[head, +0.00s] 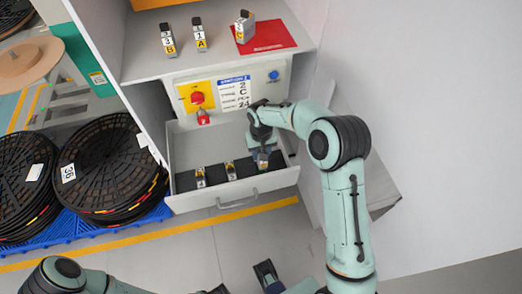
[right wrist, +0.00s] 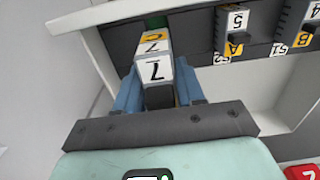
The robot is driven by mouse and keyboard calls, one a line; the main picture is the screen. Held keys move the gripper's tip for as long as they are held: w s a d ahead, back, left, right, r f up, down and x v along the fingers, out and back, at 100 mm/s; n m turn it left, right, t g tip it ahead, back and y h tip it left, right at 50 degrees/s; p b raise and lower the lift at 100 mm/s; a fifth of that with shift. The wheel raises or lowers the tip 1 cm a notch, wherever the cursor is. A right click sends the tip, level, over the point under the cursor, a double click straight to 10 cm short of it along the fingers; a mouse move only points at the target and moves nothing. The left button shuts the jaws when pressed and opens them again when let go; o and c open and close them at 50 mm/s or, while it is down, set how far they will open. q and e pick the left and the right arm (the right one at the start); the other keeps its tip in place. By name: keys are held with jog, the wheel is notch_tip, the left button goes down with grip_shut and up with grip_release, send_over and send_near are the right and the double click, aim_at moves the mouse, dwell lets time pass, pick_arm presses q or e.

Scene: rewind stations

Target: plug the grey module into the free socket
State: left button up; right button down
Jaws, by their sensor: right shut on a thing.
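My right gripper (right wrist: 158,85) is shut on a grey module (right wrist: 152,70) marked 7 with a yellow C label. In the head view this module (head: 263,160) is at the right end of the dark socket strip in the open drawer. It lines up with the strip end beyond the S2 label; its lower end and the socket there are hidden, so I cannot tell how deep it sits. Modules 5 A (right wrist: 236,28) and 4 B (right wrist: 308,22) stand in the neighbouring sockets. My left gripper (head: 266,273) is low at the bottom edge, away from the drawer.
The drawer (head: 235,198) is pulled out below a panel with a red knob, a red padlock (head: 203,117) and a blue button. On the shelf above stand two modules, and another on a red mat (head: 268,37). Black reels (head: 105,165) stand at left. The floor ahead is clear.

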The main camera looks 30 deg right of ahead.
notch_tip(320, 180, down, 3)
jog(key=shift+r+b, duration=0.1)
jog(key=shift+b, duration=0.65)
jog(key=shift+f+b, duration=0.55)
jog(key=shift+f, duration=0.3)
jog(key=shift+f+b, duration=1.6)
jog(key=shift+f, duration=1.1)
jog(key=c, duration=0.6)
grip_release()
